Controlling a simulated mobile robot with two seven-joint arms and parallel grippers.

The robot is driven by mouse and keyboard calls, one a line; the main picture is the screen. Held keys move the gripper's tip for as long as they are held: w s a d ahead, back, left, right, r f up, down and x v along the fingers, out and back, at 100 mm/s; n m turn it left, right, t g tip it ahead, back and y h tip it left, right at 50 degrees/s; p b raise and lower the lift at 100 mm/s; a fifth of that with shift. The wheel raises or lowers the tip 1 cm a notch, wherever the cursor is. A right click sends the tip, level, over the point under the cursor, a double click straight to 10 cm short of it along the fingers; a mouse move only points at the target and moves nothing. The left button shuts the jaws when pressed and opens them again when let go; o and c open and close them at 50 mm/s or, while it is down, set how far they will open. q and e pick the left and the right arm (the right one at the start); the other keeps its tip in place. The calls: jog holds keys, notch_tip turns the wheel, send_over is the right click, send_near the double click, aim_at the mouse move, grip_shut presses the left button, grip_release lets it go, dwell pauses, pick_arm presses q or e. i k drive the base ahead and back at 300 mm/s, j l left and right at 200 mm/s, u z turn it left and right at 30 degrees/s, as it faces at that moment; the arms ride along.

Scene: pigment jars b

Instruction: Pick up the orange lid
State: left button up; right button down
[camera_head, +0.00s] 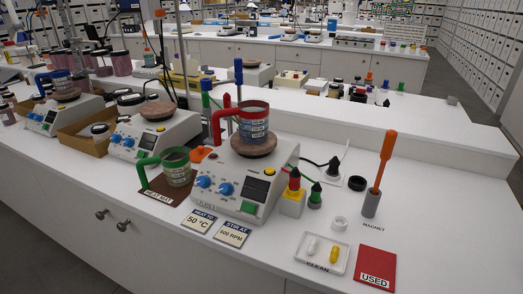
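A small orange object (200,154), possibly the orange lid, shows just behind the green-handled mug (177,170) and left of the front hotplate (242,180). It is partly hidden, so its full shape cannot be told. The mug stands on a brown mat marked HEAT MAT (163,195). A red-handled mug (254,128) stands on the hotplate's round top, close to the orange object's right. Neither of my grippers is in view.
An upright magnet rod with an orange handle (384,158) stands at right. More hotplates (155,135) stand at left. The bench's right end is mostly clear.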

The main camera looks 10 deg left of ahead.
aim_at(197, 155)
jog(key=j+z, duration=0.55)
jog(key=z, duration=0.2)
jog(key=j+z, duration=0.25)
jog(key=z, duration=0.15)
jog(key=k+j+z, duration=0.65)
jog(key=j, duration=0.25)
jog(key=k+j+z, duration=0.1)
jog(key=k+j, duration=0.2)
jog(key=j, duration=0.15)
jog(key=k+j+z, duration=0.15)
jog(key=k+j, duration=0.15)
jog(key=j, duration=0.1)
